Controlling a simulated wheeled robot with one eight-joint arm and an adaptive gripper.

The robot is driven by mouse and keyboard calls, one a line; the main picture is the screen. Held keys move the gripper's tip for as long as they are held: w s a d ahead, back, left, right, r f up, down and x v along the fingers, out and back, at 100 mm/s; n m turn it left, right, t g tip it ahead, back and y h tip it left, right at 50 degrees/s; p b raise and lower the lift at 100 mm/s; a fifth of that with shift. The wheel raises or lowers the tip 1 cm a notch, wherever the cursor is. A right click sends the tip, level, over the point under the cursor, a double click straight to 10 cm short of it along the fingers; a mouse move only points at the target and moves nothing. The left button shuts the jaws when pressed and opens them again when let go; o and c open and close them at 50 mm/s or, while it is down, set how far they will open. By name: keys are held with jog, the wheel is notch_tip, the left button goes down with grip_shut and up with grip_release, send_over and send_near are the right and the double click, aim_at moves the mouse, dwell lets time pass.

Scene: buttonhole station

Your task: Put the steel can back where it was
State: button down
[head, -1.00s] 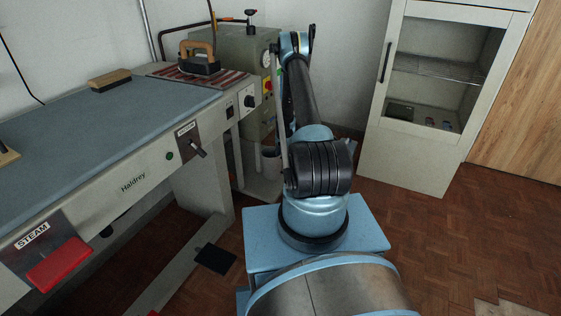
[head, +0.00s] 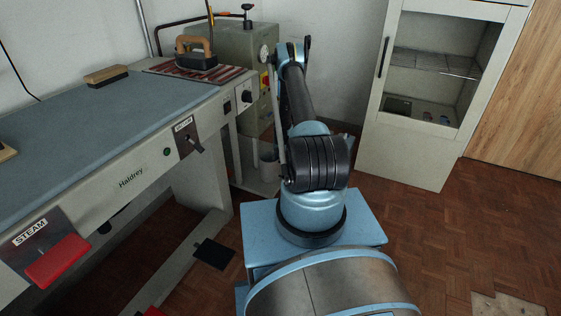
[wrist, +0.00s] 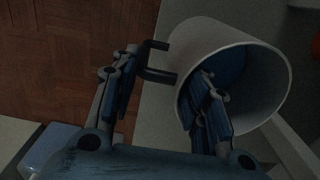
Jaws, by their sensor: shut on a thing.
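The steel can (wrist: 245,45) is a grey cylinder with a dark side handle (wrist: 157,62), large in the wrist view. My gripper (wrist: 168,68) is shut on it: one finger reaches inside the open mouth and the other is outside by the handle, with the can's wall and handle between. In the head view the can (head: 267,162) is small, low beside the green-grey machine and partly hidden by my arm. The can is over or on a pale surface; I cannot tell whether it touches.
The ironing table (head: 100,120) with an iron (head: 197,57) and brush (head: 106,76) is on the left. The green-grey machine (head: 232,45) stands behind. A white cabinet (head: 400,155) is at right. Parquet floor (head: 430,240) is free between.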

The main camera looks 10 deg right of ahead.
jog(key=c, duration=0.9)
grip_release()
